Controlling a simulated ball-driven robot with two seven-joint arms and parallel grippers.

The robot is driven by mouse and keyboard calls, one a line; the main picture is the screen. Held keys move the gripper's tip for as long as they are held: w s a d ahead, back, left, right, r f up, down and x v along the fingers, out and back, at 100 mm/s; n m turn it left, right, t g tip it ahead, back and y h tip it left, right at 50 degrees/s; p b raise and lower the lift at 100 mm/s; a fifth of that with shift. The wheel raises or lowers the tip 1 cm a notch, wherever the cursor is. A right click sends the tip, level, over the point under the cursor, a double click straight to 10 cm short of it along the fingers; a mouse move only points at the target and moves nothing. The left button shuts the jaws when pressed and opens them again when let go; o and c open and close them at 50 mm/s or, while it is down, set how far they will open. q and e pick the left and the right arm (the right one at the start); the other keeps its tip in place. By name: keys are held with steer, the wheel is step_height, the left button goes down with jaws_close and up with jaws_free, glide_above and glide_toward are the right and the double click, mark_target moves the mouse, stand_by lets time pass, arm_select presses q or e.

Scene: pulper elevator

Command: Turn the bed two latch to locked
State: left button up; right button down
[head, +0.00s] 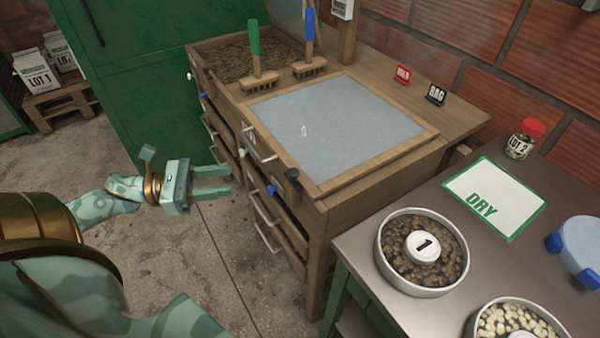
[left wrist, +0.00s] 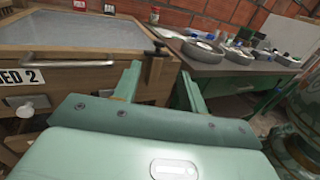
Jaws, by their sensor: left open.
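The bed two frame (head: 395,163) is a wooden drying bed with a grey covered top. In the left wrist view its front carries a "BED 2" label (left wrist: 22,77). A dark latch-like knob (head: 292,175) sits at its front right corner; it also shows as a black T-shaped piece (left wrist: 156,50) in the left wrist view. Whether it is locked I cannot tell. My left gripper (head: 230,181) is open and empty, left of the bed front and apart from the knob. In the left wrist view its fingers (left wrist: 160,85) are spread below the knob. My right gripper is not in view.
A metal table (head: 350,220) at the right holds bowls (head: 422,252), a DRY sheet (head: 494,198) and a jar (head: 525,138). Bar handles and a blue knob (head: 270,191) stick out from the bed front. Two brushes (head: 257,60) rest at the back.

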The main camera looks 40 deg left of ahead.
mark_target(293, 171)
arm_select(q)
steer(key=b+x, duration=0.3)
steer(key=x, duration=1.2)
steer(key=shift+w+d, duration=0.2)
steer(key=shift+d, duration=0.05)
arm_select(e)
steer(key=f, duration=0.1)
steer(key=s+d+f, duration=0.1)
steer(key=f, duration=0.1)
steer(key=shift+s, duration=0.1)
arm_select(q)
steer(key=c, duration=0.9)
